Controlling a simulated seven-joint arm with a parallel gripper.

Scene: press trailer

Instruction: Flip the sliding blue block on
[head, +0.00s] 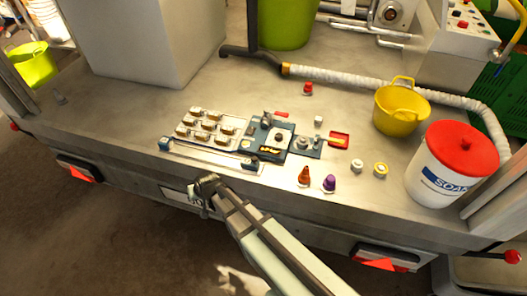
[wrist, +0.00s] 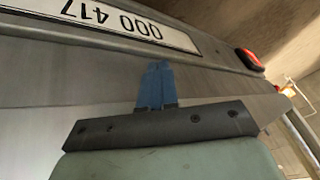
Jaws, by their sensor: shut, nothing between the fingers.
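A long pale slider rail (head: 208,156) lies along the front of the control panel, near the trailer's front edge. A small blue block (head: 165,143) sits at its left end. A small dark piece (head: 253,162) sits at its right end; its exact shape is too small to tell. My gripper (head: 206,181) is in front of the trailer edge, close to the rail's middle, and apart from the blue block, which is up and to the left. In the wrist view its blue fingertips (wrist: 156,82) are together and empty, before the trailer's front face. The block is not in the wrist view.
The panel holds several tan switches (head: 205,124) and a dark blue unit (head: 268,138). An orange knob (head: 304,176) and a purple knob (head: 329,183) stand to the right, with a yellow bucket (head: 400,110) and a white soap tub (head: 450,170). A number plate (wrist: 100,22) is on the front face.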

